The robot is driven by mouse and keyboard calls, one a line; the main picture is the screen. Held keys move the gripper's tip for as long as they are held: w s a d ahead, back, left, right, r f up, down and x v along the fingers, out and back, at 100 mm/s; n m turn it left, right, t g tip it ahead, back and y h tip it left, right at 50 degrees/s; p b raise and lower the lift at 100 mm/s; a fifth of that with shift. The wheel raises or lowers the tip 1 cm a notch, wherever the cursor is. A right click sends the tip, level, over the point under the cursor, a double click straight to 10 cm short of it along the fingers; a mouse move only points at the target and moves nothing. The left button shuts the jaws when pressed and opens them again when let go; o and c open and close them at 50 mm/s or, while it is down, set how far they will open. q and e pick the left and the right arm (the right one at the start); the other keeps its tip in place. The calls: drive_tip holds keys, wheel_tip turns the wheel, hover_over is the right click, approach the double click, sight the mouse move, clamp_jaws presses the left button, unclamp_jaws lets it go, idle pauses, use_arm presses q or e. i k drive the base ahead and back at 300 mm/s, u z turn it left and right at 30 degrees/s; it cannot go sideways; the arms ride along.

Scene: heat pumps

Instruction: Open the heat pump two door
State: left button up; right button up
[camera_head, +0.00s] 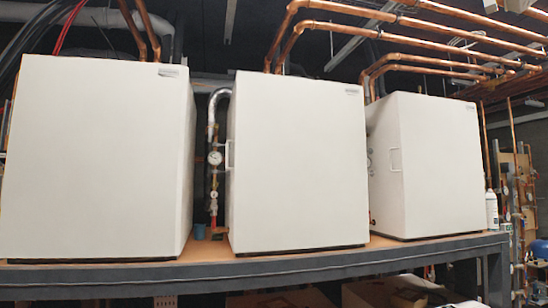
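Three white box-shaped heat pumps stand in a row on a shelf. The middle heat pump (298,160) has a flat white front and a small white handle (228,155) at its left edge; its front looks shut. The left heat pump (95,155) is larger in view, and no handle shows on it. The right heat pump (430,165) is angled and has a handle (396,160) near its left edge. No label visible here lets me tell which one is number two. Neither of my grippers is in view.
The grey shelf (270,270) runs across under the heat pumps. Copper pipes (420,25) run overhead. A pressure gauge (214,158) on piping stands between the left and middle heat pumps. A white bottle (491,208) stands at the right. The space in front is clear.

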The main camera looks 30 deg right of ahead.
sight(300, 176)
drive_tip(key=z, duration=1)
drive_tip(key=i, duration=0.8)
drive_tip(key=z, duration=0.8)
